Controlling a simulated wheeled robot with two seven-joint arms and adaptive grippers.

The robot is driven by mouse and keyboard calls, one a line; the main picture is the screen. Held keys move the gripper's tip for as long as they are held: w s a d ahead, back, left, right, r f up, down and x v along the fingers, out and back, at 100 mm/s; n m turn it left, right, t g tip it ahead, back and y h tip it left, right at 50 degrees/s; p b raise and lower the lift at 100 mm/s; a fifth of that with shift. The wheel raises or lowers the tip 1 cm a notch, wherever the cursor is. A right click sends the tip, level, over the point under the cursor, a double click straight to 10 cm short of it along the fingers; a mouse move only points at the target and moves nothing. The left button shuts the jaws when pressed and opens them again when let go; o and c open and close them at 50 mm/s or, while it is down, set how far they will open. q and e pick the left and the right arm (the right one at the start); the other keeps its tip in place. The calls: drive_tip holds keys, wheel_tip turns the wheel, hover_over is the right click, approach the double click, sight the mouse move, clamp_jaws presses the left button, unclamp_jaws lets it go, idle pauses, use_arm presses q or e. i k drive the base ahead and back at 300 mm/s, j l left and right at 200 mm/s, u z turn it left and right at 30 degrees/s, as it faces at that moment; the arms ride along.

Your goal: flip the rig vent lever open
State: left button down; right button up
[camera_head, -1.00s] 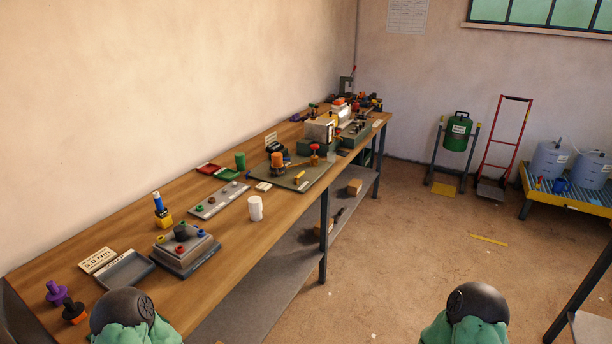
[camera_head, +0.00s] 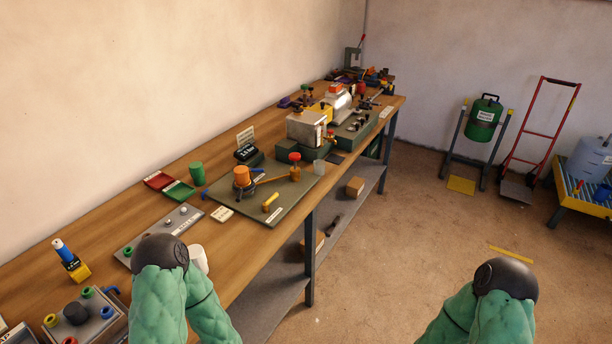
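The rig is a dark green-grey plate (camera_head: 243,212) on the wooden bench. It carries an orange cylinder (camera_head: 241,176), a brass fitting with a red knob (camera_head: 295,164) and a small yellow lever-like piece (camera_head: 270,201) near its front edge. Which part is the vent lever is not marked clearly; the yellow piece lies low over the plate. My two green padded arms with dark round joints show at the bottom, the left one in front of the bench. Neither gripper's fingers show.
A white cup (camera_head: 199,258) stands partly behind my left arm. A grey panel (camera_head: 127,253), red tray (camera_head: 158,181) and green tray (camera_head: 179,191) lie left of the rig. A metal box unit (camera_head: 305,130) stands behind it.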

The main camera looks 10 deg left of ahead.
sight(265, 208)
drive_tip(key=i+l, duration=0.2)
drive_tip(key=i, duration=0.4)
drive_tip(key=i+l+z, duration=0.1)
drive_tip(key=i, duration=0.45)
drive_tip(key=l, duration=0.1)
